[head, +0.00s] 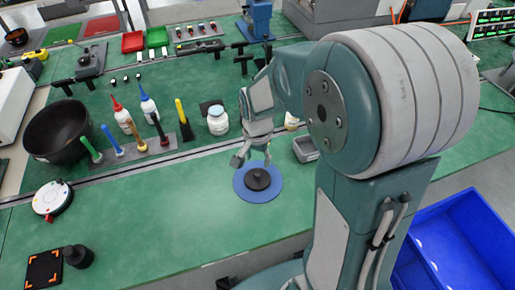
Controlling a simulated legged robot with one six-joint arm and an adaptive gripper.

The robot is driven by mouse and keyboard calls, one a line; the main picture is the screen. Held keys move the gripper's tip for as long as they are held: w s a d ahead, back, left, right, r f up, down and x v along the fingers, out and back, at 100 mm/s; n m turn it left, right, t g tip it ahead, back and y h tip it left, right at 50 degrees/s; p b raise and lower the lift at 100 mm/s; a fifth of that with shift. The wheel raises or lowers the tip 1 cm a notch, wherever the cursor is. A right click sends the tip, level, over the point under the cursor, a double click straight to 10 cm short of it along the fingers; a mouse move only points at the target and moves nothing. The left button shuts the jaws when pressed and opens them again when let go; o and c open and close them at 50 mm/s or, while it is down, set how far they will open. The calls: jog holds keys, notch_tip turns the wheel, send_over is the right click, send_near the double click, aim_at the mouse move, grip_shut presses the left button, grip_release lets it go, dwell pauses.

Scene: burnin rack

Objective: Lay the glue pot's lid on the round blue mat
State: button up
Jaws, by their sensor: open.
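The round blue mat (243,194) lies on the green bench near its front edge. A dark round lid with a small knob (258,179) lies on the mat, close to its middle. My gripper (253,163) is open and stands just above and behind the lid. From this view I cannot tell whether the fingers touch the lid. A white pot (218,122) with a pale top and a bluish label stands behind and left of the mat; I cannot tell whether it is the glue pot.
A rack of upright tools (158,145), squeeze bottles (122,118) and a big black bowl (58,130) stand at left. A small grey tray (305,149) sits right of my gripper. A blue crate (455,250) is at lower right.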

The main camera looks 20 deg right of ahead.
aim_at(257, 174)
jog(key=s+r+n+t, duration=0.5)
jog(key=s+r+n, duration=0.4)
jog(key=s+r, duration=0.5)
notch_tip(257, 174, up, 3)
jog(key=shift+f+t, duration=0.1)
jog(key=shift+t, duration=0.2)
